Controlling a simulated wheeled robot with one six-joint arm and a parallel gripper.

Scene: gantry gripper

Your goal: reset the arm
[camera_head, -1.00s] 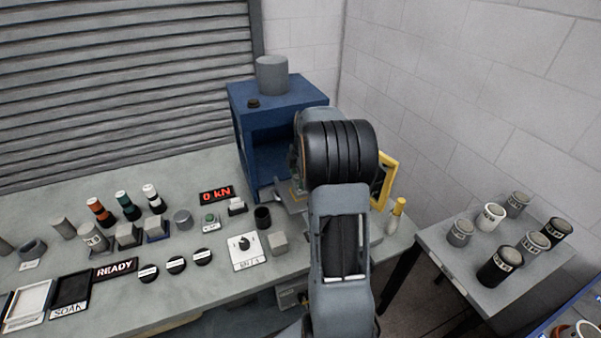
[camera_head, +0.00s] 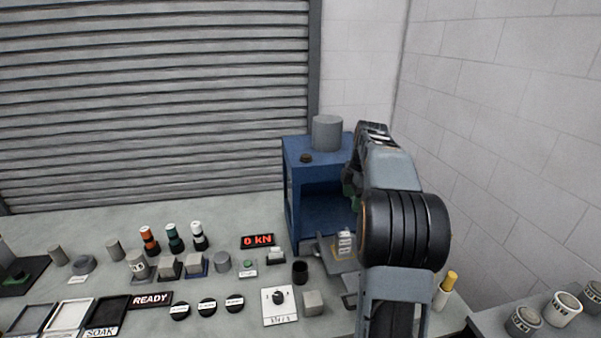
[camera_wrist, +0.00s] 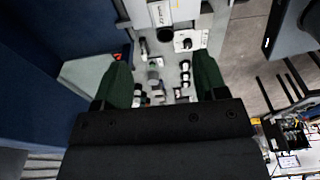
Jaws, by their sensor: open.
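My gripper (camera_wrist: 161,80) is open, with its two green fingers apart and nothing visible between them in the wrist view. In the head view my arm stands in front of the right side of the blue press (camera_head: 300,180) and hides most of the gripper; only a bit of green shows beside the press opening. A small pale labelled cylinder (camera_head: 345,243) stands on the grey plate (camera_head: 325,248) in front of the press, apart from the fingers.
The grey bench (camera_head: 110,217) holds several cylinders, coloured-top bottles, round black discs, a READY sign (camera_head: 151,300) and a red 0 kN display (camera_head: 257,241). A yellow-capped bottle (camera_head: 445,290) stands close right of my arm. A side table with canisters (camera_head: 562,309) is at lower right.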

